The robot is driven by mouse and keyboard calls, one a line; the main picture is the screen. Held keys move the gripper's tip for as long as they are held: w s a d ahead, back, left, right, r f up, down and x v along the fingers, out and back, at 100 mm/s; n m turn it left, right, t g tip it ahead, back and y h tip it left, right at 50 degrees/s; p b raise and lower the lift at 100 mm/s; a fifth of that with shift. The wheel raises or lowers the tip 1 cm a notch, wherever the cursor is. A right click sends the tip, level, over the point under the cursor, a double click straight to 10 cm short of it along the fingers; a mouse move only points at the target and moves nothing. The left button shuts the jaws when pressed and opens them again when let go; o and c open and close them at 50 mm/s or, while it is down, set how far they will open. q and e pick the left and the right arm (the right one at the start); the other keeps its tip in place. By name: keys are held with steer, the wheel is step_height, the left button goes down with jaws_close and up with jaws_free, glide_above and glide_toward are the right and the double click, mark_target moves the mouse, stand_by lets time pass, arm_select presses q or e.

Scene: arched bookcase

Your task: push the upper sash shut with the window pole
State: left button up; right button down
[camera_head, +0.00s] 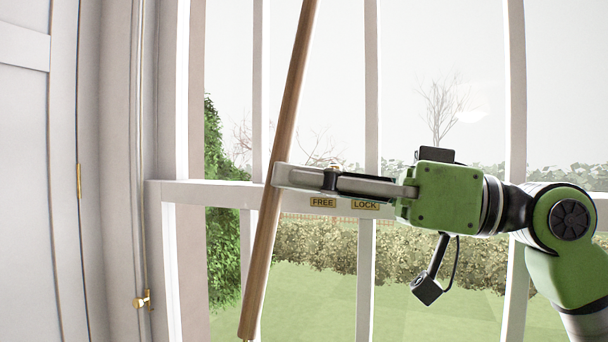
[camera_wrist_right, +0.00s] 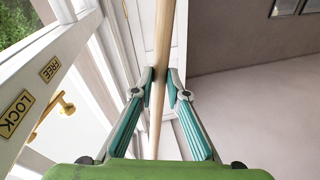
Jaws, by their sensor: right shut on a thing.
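The wooden window pole (camera_head: 270,210) runs steeply up through the head view, its top leaning right and leaving the picture. My right gripper (camera_head: 278,176) is shut on the pole around its middle, in front of the window. The right wrist view shows the pole (camera_wrist_right: 161,60) between the two fingertips (camera_wrist_right: 161,82). The upper sash (camera_head: 372,90) has pale bars, and its meeting rail lies behind the gripper. The pole's upper end is out of the head view, so I cannot tell whether it touches the sash. My left gripper is not in view.
FREE (camera_head: 322,202) and LOCK (camera_head: 365,204) labels sit on the rail, near a brass catch (camera_wrist_right: 58,108) seen in the right wrist view. A pale panelled shutter (camera_head: 25,180) stands at the left, with a brass knob (camera_head: 141,301) beside it.

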steer(key=s+a+f+b, duration=0.3)
steer(key=s, duration=0.6)
steer(key=shift+s+b, duration=0.3)
stand_by(0.3)
stand_by(0.4)
